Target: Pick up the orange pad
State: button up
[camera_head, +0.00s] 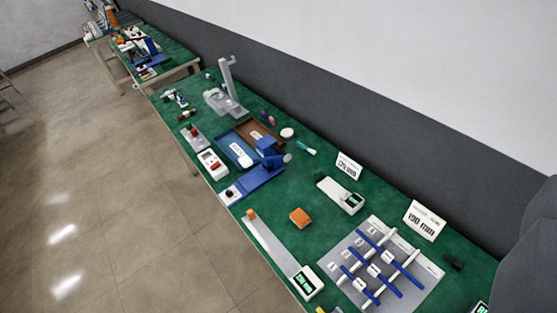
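The orange pad (300,217) is a small block lying flat on the green table top (330,246), near the middle of the table. Nothing touches it. A smaller orange piece (250,214) sits at the far end of a long grey strip to its left. My gripper does not show in this view; a dark grey shape fills the lower right corner, and I cannot tell what it is.
A grey board with blue rods (352,272) lies in front, right. A white device (341,195) and blue equipment (250,184) stand beyond. The floor (100,200) at left is clear.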

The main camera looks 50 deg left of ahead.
aim_at(298, 217)
jog(key=u, duration=0.95)
